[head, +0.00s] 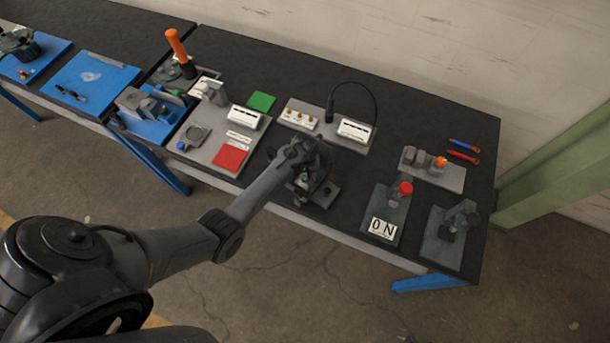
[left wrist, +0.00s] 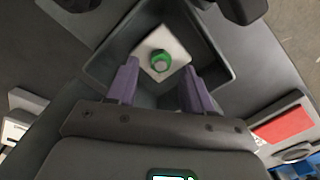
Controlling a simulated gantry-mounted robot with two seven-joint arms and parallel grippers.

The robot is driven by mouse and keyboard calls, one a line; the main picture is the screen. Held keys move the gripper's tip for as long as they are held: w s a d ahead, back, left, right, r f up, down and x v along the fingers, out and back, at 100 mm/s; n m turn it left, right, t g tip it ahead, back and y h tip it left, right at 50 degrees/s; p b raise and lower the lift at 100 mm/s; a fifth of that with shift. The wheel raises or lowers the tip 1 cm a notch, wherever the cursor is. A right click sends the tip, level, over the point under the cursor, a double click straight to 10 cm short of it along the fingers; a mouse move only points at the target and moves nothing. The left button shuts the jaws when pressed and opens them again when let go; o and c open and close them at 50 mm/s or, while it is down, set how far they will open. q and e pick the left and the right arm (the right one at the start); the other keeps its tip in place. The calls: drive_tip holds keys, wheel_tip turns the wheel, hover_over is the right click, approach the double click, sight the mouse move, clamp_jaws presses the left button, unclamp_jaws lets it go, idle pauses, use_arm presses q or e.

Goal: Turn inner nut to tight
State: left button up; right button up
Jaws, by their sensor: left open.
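In the left wrist view a green round part with a grey centre (left wrist: 160,62) sits on a white square plate (left wrist: 178,47) inside a dark square tray (left wrist: 226,58). It is the only nut-like thing there; I cannot tell its thread or tightness. My left gripper (left wrist: 160,82) is open, its two purple fingers spread to either side below the green part in the picture, with nothing between the tips. I cannot tell their height over it. In the head view my left gripper (head: 306,172) is over a dark fixture (head: 326,195) at the table's front edge and hides much of it. My right gripper is not in view.
A grey board with a red square (head: 229,158) lies left of the fixture. A panel with a black cable (head: 352,133) stands behind it. Stations with a red knob (head: 405,188) and an orange knob (head: 440,162) stand to the right. Bare black tabletop lies between them.

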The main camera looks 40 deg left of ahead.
use_arm(q)
drive_tip(key=shift+f, duration=0.8)
clamp_jaws()
drive_tip(key=shift+r, duration=0.1)
drive_tip(key=m+p, duration=0.1)
drive_tip(key=m, duration=0.1)
drive_tip(key=shift+m, duration=0.4)
drive_tip(key=shift+m+p, duration=0.7)
drive_tip(key=shift+m, duration=1)
